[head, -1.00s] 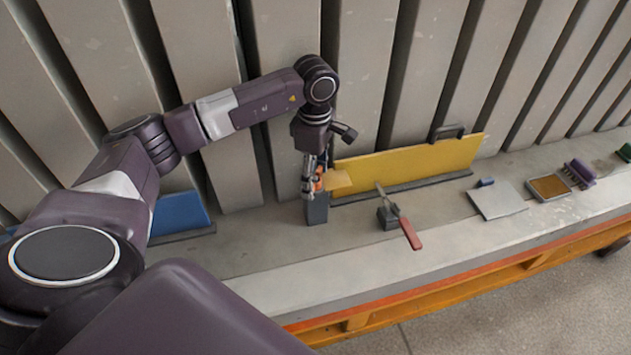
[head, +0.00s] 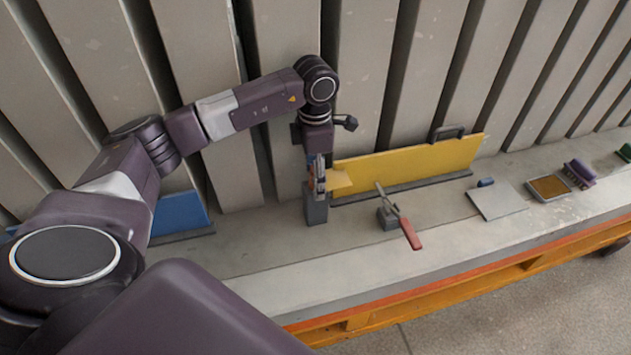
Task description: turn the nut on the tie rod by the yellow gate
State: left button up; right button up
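The yellow gate (head: 415,162) stands upright along the back of the bench, against the ribbed grey panels. My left gripper (head: 318,188) points down at the gate's left end, just above a small dark grey block (head: 316,211). The nut and the tie rod are hidden behind the gripper or too small to make out. The fingers are seen edge-on, so I cannot tell whether they are open or shut on anything. My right gripper is not in view.
A red-handled toggle clamp (head: 399,220) stands in front of the gate. A blue gate (head: 180,213) is to the left. A grey plate (head: 497,199), a brown-filled tray (head: 549,187) and a purple brush (head: 579,173) lie to the right. The bench front is clear.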

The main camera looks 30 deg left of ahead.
pick_arm(q)
jog(key=shift+s+f, duration=0.1)
jog(key=n, duration=0.3)
jog(key=o, duration=1.2)
notch_tip(320, 180, up, 12)
jog(key=shift+c, duration=0.4)
